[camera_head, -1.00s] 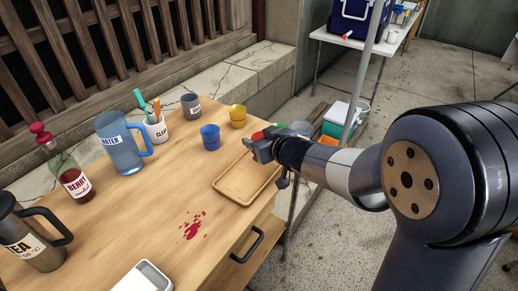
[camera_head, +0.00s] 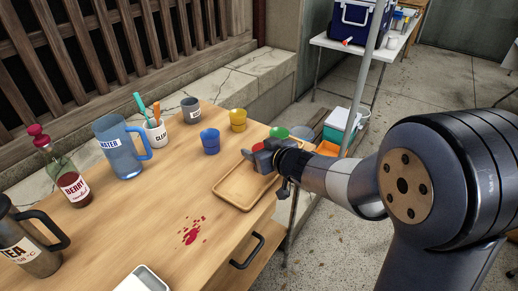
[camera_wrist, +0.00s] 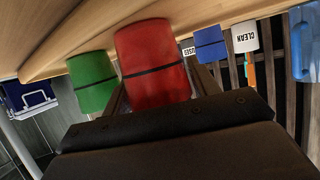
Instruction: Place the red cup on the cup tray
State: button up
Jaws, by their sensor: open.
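The red cup (camera_wrist: 152,65) stands between the two fingers of my gripper (camera_wrist: 160,88) in the wrist view, which is upside down. The fingers are open on either side of it. In the head view my gripper (camera_head: 250,158) is at the far right end of the wooden tray (camera_head: 228,201), and only a little of the red cup (camera_head: 258,147) shows above it. I cannot tell whether the cup's base touches the tray. The near part of the tray is bare.
A green cup (camera_head: 279,132) stands just beyond my gripper. A blue cup (camera_head: 210,141) and a yellow cup (camera_head: 238,120) stand left of it. A blue water pitcher (camera_head: 121,148) and a berry bottle (camera_head: 72,184) are farther left. A red spill (camera_head: 191,234) marks the table.

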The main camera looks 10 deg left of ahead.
jog(key=p+v, duration=0.3)
jog(key=v, duration=0.8)
jog(key=shift+s+d+r, duration=0.2)
jog(key=shift+s+d, duration=0.05)
jog(key=shift+d, duration=0.05)
dwell(1.0)
